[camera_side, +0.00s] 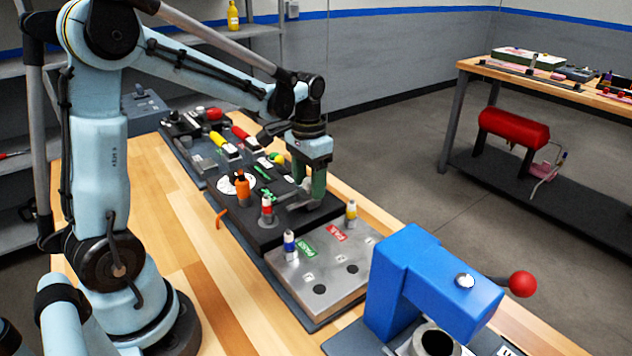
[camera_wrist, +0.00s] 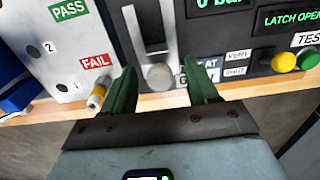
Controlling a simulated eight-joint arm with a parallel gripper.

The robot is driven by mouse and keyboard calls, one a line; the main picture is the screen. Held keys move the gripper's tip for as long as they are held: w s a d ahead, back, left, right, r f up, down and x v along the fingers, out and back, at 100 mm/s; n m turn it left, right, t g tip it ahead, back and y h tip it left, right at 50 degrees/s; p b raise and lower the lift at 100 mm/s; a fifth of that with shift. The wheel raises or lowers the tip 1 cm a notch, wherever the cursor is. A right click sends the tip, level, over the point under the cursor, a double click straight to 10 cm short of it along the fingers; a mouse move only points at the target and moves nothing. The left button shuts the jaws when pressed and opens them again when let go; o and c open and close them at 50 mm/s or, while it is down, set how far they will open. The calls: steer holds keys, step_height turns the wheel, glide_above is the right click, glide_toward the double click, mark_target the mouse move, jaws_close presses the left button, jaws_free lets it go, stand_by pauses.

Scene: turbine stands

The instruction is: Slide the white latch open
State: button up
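The latch (camera_wrist: 159,76) shows in the wrist view as a pale grey round knob at the near end of a light grey slide on a black panel. My gripper (camera_wrist: 162,84) has two green fingers spread wide, one on each side of the knob, with gaps on both sides. It is open and holds nothing. In the side view, my gripper (camera_side: 312,190) points down at the far edge of the black panel (camera_side: 270,232). The fingers partly hide the latch there.
A small display (camera_wrist: 290,17) reads "LATCH OPEN", cut off at the edge. Yellow (camera_wrist: 284,62) and green (camera_wrist: 308,60) buttons sit right of the fingers. A metal PASS/FAIL plate (camera_side: 318,272) with bottle-like pieces and a blue press (camera_side: 425,285) stand nearer the camera.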

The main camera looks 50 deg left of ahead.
mark_target(309, 180)
steer(key=shift+o, duration=0.8)
steer(key=shift+r, duration=0.1)
steer(key=shift+r, duration=3.4)
steer(key=s+d+f+t, duration=0.2)
steer(key=s+d+t, duration=0.5)
steer(key=s+d, duration=0.1)
steer(key=shift+s+d, duration=0.35)
steer(key=shift+d, duration=0.4)
